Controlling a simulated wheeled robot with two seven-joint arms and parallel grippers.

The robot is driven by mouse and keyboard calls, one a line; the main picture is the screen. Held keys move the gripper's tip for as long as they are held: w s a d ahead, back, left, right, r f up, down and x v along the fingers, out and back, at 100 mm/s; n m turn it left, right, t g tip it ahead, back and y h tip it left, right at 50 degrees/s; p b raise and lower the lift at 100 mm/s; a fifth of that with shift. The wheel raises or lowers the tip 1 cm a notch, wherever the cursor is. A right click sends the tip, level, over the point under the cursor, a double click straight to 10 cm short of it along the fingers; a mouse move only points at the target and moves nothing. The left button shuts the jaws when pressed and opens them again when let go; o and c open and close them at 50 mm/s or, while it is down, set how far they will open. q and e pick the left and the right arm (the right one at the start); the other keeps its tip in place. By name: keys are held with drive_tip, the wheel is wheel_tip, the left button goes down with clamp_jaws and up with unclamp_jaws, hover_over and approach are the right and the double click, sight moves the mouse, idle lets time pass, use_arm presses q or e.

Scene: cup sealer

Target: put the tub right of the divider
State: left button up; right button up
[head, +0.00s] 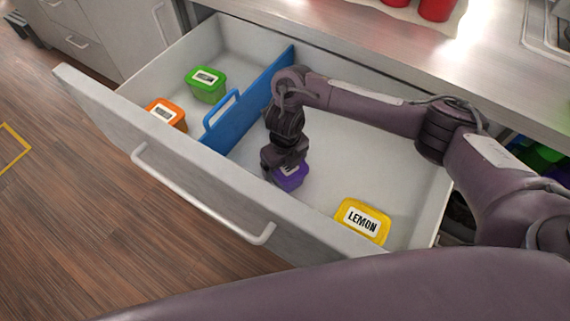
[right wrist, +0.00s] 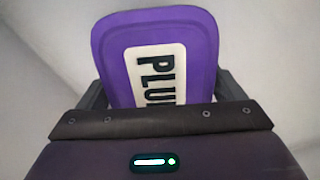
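The purple tub (head: 291,177) is right of the blue divider (head: 247,103), inside the drawer. In the right wrist view its purple lid (right wrist: 205,50) shows a white label reading "PLU", the rest cut off. My right gripper (head: 285,167) points down over this tub. Its fingers lie close against both sides of the lid and look shut on the tub; their tips are hidden. I cannot tell whether the tub touches the drawer floor. A yellow tub (head: 363,221) labelled LEMON stands to the right. A green tub (head: 207,84) and an orange tub (head: 167,114) stand left of the divider. My left gripper is not in view.
The open drawer (head: 110,105) has a long front wall with a handle (head: 200,200). Drawer floor is bare between the purple and yellow tubs and along the back right. The counter (head: 380,45) overhangs behind, with red items (head: 437,8) on it.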

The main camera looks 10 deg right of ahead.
drive_tip(key=shift+o, duration=0.9)
drive_tip(key=shift+r, duration=0.1)
drive_tip(key=shift+r+p, duration=0.3)
wheel_tip(320, 180, up, 3)
drive_tip(key=shift+w+r+p, duration=0.1)
drive_tip(key=shift+p, duration=0.65)
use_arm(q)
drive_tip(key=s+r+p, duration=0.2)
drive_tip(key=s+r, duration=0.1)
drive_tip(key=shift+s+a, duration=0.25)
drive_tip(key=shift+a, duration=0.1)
use_arm(e)
wheel_tip(320, 180, up, 8)
drive_tip(key=shift+r, duration=0.15)
